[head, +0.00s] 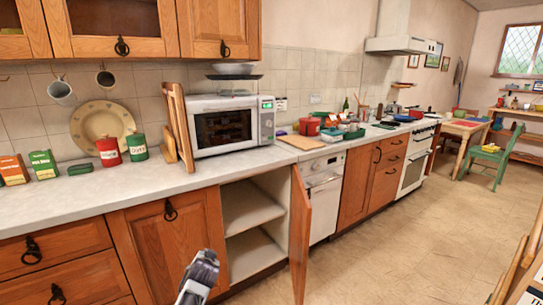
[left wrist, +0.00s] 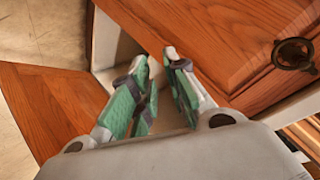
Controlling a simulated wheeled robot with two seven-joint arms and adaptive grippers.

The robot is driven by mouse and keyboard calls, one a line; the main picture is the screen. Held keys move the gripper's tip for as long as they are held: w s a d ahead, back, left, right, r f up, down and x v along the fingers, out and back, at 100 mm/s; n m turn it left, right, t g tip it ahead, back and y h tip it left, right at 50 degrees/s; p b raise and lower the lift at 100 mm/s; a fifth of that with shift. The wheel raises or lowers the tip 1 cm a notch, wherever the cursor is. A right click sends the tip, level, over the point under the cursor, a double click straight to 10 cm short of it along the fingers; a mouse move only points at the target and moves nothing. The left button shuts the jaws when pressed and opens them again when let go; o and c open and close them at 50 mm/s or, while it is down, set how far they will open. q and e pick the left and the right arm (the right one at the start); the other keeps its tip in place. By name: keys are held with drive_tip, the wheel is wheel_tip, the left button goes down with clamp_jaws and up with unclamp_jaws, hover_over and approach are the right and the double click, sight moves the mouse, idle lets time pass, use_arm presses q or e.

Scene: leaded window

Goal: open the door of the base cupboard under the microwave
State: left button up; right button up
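The base cupboard (head: 253,250) under the microwave (head: 228,125) stands open in the head view, its pale shelves showing. Its wooden door (head: 300,232) is swung far out on the right side of the opening, seen nearly edge-on. My left gripper (head: 207,260) is low in front of the closed neighbouring door (head: 172,238), left of the opening and apart from the open door. In the left wrist view its green-padded fingers (left wrist: 160,62) have a narrow gap with nothing held. Wood with a dark ring handle (left wrist: 293,54) is close by. My right gripper is not in view.
The white dishwasher-like appliance (head: 321,190) is right of the open door. Drawers (head: 55,255) are at the left. The worktop (head: 90,190) carries tins, a plate and boxes. The tiled floor (head: 400,240) is clear to the right.

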use_arm(q)
drive_tip(key=shift+s+f, duration=0.1)
drive_tip(key=shift+s, duration=0.05)
